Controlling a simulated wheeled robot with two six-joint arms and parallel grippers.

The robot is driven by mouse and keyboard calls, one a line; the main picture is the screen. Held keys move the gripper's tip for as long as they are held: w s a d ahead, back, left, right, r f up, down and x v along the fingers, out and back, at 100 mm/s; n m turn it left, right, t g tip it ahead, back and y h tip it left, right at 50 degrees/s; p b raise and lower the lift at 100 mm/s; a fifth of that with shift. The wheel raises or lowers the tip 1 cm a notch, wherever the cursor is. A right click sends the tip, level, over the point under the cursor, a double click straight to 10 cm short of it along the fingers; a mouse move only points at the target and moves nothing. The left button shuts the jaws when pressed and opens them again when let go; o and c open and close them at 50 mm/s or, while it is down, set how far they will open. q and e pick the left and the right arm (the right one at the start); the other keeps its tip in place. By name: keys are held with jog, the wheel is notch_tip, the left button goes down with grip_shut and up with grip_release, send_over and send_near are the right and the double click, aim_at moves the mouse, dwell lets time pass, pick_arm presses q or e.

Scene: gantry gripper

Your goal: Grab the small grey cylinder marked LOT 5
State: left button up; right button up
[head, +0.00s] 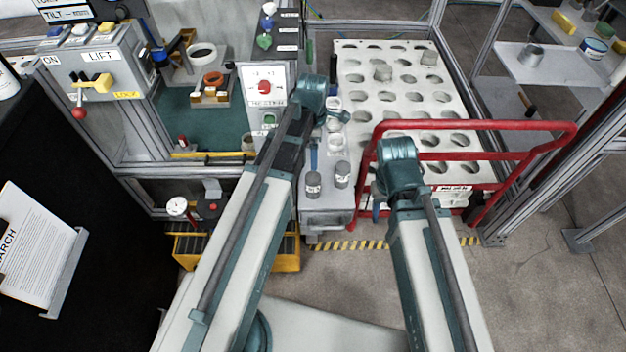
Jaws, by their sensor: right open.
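Two small grey cylinders with pale labels stand upright on the grey ledge (325,207) between my arms: a left cylinder (313,184) and a right cylinder (342,174). Their lettering is too small to read, so I cannot tell which is LOT 5. My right gripper (382,207) is to the right of both cylinders, apart from them, open and partly hidden by its own wrist. My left gripper (322,118) is beyond the cylinders, near the control panel; its fingers are too unclear to tell their state.
A red tubular rail (480,125) stands in front of the white rack (350,62) with many round holes. The panel with a red knob (264,87) stands left of the rack.

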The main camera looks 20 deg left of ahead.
aim_at(313, 177)
pick_arm(q)
notch_tip(313, 177, down, 9)
jog(key=b, duration=0.8)
jog(key=shift+b, duration=0.4)
jog(key=shift+r, duration=0.15)
jog(key=f+b, duration=0.5)
jog(key=shift+s+d+f, duration=0.1)
jog(key=shift+s+f, duration=0.1)
jog(key=shift+s, duration=0.2)
jog(key=shift+r, duration=0.1)
grip_shut()
